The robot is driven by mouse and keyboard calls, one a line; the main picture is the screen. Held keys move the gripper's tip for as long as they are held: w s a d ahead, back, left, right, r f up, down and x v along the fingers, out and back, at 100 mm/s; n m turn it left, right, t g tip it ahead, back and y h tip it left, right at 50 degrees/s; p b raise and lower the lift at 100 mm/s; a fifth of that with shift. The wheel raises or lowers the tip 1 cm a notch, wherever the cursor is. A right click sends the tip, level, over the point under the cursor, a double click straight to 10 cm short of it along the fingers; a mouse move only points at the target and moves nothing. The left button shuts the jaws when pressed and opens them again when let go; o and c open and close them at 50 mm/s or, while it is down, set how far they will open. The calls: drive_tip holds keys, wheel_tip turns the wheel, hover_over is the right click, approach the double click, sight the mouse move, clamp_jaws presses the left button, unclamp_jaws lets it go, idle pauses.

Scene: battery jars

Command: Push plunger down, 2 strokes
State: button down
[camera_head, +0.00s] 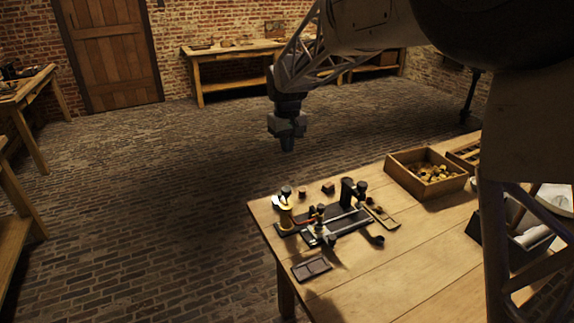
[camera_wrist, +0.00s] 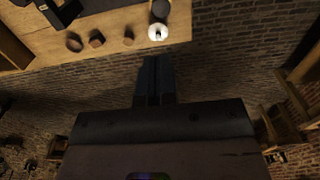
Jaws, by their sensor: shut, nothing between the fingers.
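A small brass-coloured upright device (camera_head: 285,214) with a dark knob (camera_head: 286,190) on top stands at the table's left end; it may be the plunger, but I cannot tell for sure. My gripper (camera_head: 288,146) points down, well above the floor and apart from the device in the picture. In the wrist view its two dark fingers (camera_wrist: 155,98) lie together, shut and empty. Beyond the fingertips, a round pale top (camera_wrist: 157,32) and a dark round piece (camera_wrist: 160,9) show near the table edge. The plunger's height cannot be read.
A dark metal fixture (camera_head: 335,225) with a black post (camera_head: 347,191) stands beside the brass device. Small brown blocks (camera_head: 328,188) sit behind. A wooden box (camera_head: 428,180) of yellowish pieces is to the right. A flat dark tray (camera_head: 311,268) lies in front. The table's front middle is clear.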

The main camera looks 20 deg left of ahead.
sight(287, 189)
wheel_tip(287, 189, down, 14)
drive_tip(key=shift+r, duration=0.15)
idle(0.6)
drive_tip(key=shift+f, duration=1.4)
drive_tip(key=shift+r, duration=0.1)
wheel_tip(287, 189, up, 14)
drive_tip(key=shift+r, duration=0.15)
idle(0.5)
